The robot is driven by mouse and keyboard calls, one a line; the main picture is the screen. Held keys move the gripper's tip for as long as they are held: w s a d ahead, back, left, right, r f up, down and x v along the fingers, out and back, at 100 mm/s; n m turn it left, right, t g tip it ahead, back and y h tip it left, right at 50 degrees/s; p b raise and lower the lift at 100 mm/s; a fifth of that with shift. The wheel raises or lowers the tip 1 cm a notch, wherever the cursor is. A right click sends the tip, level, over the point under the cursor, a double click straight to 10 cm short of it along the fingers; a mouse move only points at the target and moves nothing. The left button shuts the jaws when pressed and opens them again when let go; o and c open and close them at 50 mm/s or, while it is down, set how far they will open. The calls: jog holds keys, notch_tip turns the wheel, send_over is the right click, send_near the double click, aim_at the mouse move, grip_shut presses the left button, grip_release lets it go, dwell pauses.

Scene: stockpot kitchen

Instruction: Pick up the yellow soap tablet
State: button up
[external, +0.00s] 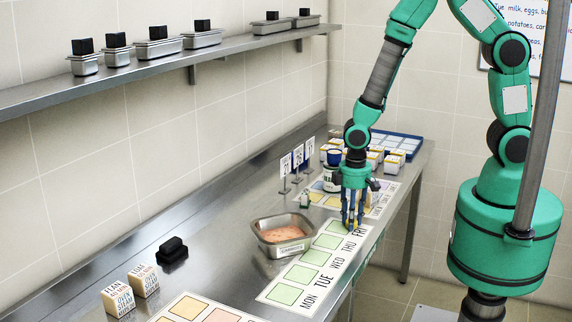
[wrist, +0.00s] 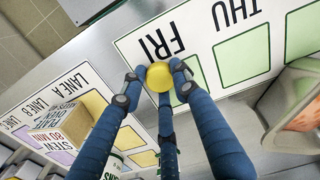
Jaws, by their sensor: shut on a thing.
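The yellow soap tablet (wrist: 159,76) shows in the wrist view as a round yellow piece between my fingertips. My gripper (wrist: 159,74) is shut on it, with blue fingers on either side and a third finger below it in the picture. In the external view my gripper (external: 352,226) points down at the far end of the weekday card (external: 318,262), by the FRI space. The fingers largely hide the tablet there, and I cannot tell its exact height above the card.
A metal pan with orange-pink contents (external: 283,249) stands just left of my gripper. Lane cards, small boxes and a blue tray (external: 399,140) lie behind it. Another yellow patch (wrist: 145,158) shows beside my fingers. A black block (external: 172,249) and two lettered blocks stand near left.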

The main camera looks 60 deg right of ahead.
jog(key=shift+r, duration=0.1)
jog(key=shift+r, duration=0.75)
notch_tip(320, 180, up, 2)
jog(key=shift+r+p, duration=0.1)
jog(key=shift+p, duration=0.35)
jog(key=s+d, duration=0.2)
jog(key=s, duration=0.5)
jog(key=s+d+r+p, duration=0.1)
jog(key=s+d, duration=0.1)
jog(key=s, duration=0.6)
jog(key=shift+s+d, duration=0.15)
jog(key=shift+d, duration=0.25)
jog(key=shift+r, duration=0.1)
